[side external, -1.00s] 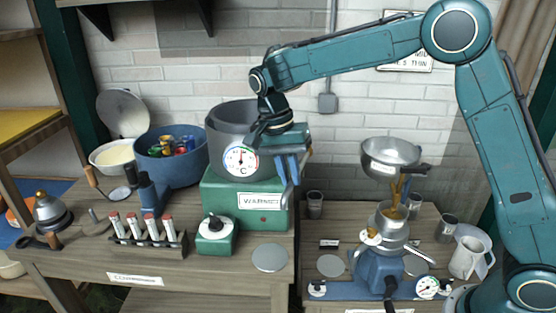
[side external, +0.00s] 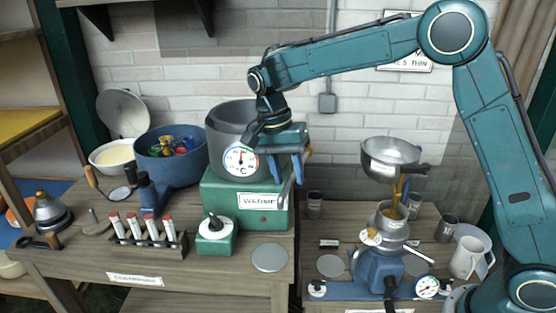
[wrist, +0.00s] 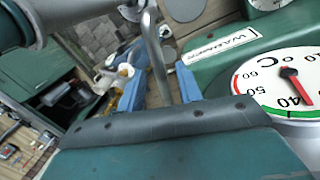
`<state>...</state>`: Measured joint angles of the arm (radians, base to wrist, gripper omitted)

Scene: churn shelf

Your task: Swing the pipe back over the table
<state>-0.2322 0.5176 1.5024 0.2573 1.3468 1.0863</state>
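The pipe (side external: 287,195) is a bent grey metal tube beside the right side of the warmer pot (side external: 222,128). It hangs near the right edge of the left table (side external: 228,277). My gripper (side external: 284,172) is at the pipe's upper part, with its blue fingers pointing down. In the wrist view, the pipe (wrist: 158,55) passes between the two spread fingers (wrist: 160,78), with visible gaps on both sides. My gripper looks open around the pipe, not clamped on it. The pipe's upper joint is hidden behind my gripper.
A green warmer base (side external: 240,203) and a dial (side external: 240,160) are close to my gripper. A metal funnel pan (side external: 390,157) pours amber liquid into a vessel on the right table. A gap separates the tables. A vial rack (side external: 148,237) and blue tub (side external: 168,165) stand left.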

